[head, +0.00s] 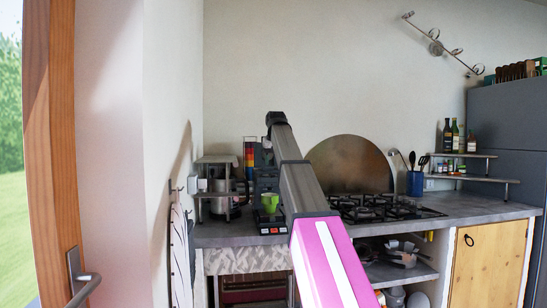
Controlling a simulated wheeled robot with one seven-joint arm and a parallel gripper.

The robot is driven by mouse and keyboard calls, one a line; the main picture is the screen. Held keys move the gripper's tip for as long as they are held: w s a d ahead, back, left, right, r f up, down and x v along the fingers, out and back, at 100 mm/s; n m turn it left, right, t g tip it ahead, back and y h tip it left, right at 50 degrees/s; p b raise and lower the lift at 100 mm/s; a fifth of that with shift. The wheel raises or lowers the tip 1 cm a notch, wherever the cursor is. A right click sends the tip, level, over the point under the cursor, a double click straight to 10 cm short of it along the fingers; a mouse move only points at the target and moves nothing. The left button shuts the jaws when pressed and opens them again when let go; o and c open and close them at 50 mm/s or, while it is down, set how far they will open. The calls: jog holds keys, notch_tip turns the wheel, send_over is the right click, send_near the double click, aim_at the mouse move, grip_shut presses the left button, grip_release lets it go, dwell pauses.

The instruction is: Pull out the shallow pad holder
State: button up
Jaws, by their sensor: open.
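A dark coffee machine (266,182) stands on the grey counter, left of the hob, in the head view. A green cup-like thing (270,201) sits at its front, above a base (271,228) with small red lights. I cannot make out the shallow pad holder; it is too small or hidden. My arm rises from the bottom in front of the counter, with a pink link low and dark grey links above, and covers the machine's right side. My gripper cannot be picked out; the arm or dark machine parts hide it.
A small rack with metal pots (217,188) stands left of the machine, near the wall. A gas hob (385,208) lies to the right, with a blue utensil holder (415,184) behind it. A coloured stack (249,156) stands behind the machine. Counter (465,207) is clear at right.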

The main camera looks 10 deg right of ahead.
jog(key=shift+x, duration=3.35)
grip_shut()
jog(key=c, duration=0.5)
grip_release()
grip_shut()
jog(key=shift+r, duration=1.5)
jog(key=shift+r, duration=1.4)
